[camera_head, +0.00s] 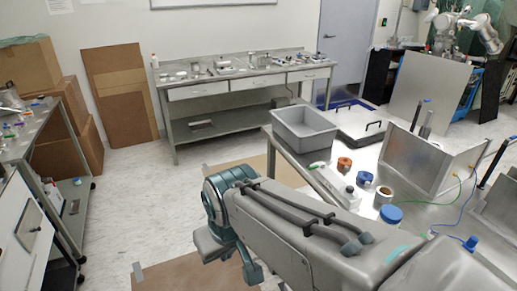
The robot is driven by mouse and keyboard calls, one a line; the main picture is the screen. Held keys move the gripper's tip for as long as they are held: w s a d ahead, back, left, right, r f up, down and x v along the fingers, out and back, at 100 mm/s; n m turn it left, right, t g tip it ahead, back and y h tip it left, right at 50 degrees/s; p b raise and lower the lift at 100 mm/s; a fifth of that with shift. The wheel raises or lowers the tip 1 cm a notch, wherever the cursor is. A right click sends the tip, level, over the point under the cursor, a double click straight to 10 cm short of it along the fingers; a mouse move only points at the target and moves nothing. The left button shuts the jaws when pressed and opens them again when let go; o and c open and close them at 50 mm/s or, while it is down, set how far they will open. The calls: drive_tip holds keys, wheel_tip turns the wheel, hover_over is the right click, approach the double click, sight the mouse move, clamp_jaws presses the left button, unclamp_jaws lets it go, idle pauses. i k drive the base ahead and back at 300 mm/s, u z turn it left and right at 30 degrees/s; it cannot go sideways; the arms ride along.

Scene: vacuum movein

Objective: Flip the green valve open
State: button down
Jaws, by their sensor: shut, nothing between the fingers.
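A small green part (317,165) shows at the left end of a long white piece (332,182) on the steel table (290,172) at the right. It may be the green valve, but it is too small to tell, and I cannot tell its position. My arm reaches from the lower right to a teal joint near the middle, in front of the table's near edge. My gripper cannot be made out; the arm's far end bends downward and hides it or leaves it out of frame.
An orange round part (344,163), a blue one (365,178) and a blue-lidded jar (390,214) stand near the green part. Cardboard (185,272) lies on the floor; floor at left centre is free.

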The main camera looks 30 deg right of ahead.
sight(322, 165)
drive_tip(key=u, duration=0.15)
drive_tip(key=i, duration=0.6)
drive_tip(key=z, duration=0.55)
drive_tip(key=i, duration=0.6)
drive_tip(key=z, duration=0.6)
